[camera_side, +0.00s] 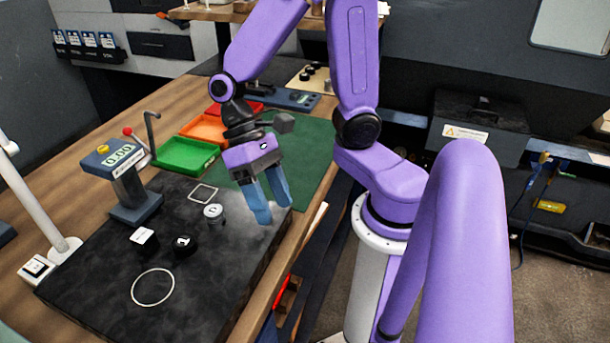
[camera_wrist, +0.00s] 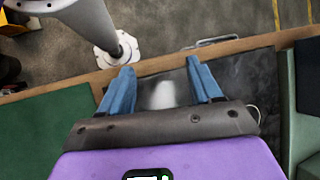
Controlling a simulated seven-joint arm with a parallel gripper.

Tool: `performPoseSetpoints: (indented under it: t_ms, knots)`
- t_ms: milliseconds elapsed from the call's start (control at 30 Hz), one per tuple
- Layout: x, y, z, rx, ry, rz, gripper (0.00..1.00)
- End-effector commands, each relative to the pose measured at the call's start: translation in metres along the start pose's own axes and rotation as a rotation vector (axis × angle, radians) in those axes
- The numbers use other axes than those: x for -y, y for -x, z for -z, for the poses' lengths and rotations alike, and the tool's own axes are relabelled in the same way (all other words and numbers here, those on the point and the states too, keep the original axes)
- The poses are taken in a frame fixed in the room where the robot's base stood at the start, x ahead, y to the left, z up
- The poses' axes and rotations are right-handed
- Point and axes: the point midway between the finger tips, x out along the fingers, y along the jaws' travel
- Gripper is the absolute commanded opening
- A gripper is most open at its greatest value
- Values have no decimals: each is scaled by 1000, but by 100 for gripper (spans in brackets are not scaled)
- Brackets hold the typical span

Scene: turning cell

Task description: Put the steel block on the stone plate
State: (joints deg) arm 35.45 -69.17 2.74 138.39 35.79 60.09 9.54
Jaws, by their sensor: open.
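A small grey block (camera_side: 283,122), which looks like the steel block, sits on the green mat (camera_side: 312,150) behind my gripper in the side view. The dark stone plate (camera_side: 95,275) lies on the bench at the front left; part of it also shows in the wrist view (camera_wrist: 243,78). My gripper (camera_side: 273,207) is open, its blue fingers pointing down at the plate's back right edge. In the wrist view my gripper (camera_wrist: 161,88) has nothing between its fingers but a pale glare on the dark surface. The grey block is not visible there.
A white-topped dark block (camera_side: 143,241), a black cylinder (camera_side: 184,244) and a silver cylinder (camera_side: 214,212) stand on the plate. A digital gauge (camera_side: 128,180) stands at its back left. Green (camera_side: 186,155) and orange (camera_side: 205,129) trays lie behind. The plate's front is mostly clear.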

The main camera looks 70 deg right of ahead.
Motion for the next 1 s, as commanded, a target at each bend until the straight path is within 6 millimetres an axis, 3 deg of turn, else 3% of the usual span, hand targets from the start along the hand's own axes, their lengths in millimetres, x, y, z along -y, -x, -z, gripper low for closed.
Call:
performPoseSetpoints:
  t_ms: [300, 500, 700, 1000]
  knots:
    - [-38, 1, -36, -169, 607, -328, 64]
    - [-48, 8, -46, -263, 922, -471, 64]
    - [-49, 11, -50, -307, 1062, -533, 64]
    - [-49, 12, -50, -310, 1075, -539, 64]
